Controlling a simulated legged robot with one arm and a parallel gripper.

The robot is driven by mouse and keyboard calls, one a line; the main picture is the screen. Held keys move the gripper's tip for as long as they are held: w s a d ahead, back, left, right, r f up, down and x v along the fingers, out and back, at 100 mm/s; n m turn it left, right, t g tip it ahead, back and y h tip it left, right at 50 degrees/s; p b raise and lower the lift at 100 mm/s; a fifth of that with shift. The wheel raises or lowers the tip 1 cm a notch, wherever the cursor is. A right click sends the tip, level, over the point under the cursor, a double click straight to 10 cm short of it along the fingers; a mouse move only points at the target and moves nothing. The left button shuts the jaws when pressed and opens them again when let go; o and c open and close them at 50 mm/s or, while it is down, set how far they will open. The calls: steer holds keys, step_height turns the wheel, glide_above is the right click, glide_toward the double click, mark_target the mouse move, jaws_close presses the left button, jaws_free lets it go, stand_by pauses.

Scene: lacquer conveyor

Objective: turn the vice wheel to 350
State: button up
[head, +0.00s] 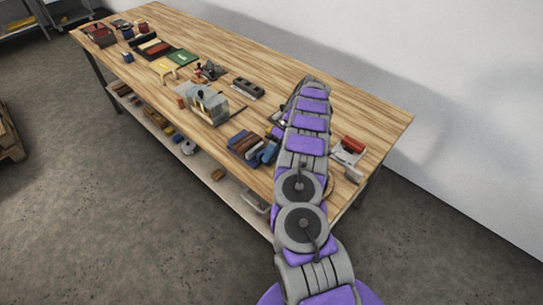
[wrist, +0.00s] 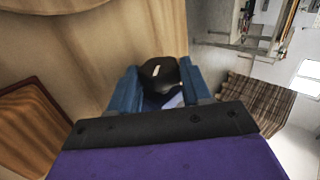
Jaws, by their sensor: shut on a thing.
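In the wrist view my gripper (wrist: 158,82) has its two blue fingers on either side of a dark, rounded piece with a short white mark (wrist: 157,71), and is shut on it. This piece appears to be the vice wheel; no numbers can be read on it. The body of the vice cannot be made out in the wrist view. In the head view my arm reaches over the right part of the workbench, and its links hide my gripper and what it holds.
The long wooden workbench (head: 350,108) holds a grey box-shaped device (head: 208,106), a dark slotted block (head: 248,88), blue and brown blocks (head: 245,145), a green piece (head: 182,57) and a red-and-white item (head: 349,148) right of my arm. The bench's far right corner is clear. A wall stands behind.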

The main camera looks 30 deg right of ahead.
steer(key=o, duration=0.8)
steer(key=shift+d+f, duration=0.1)
steer(key=shift+o, duration=1.2)
steer(key=shift+s, duration=0.1)
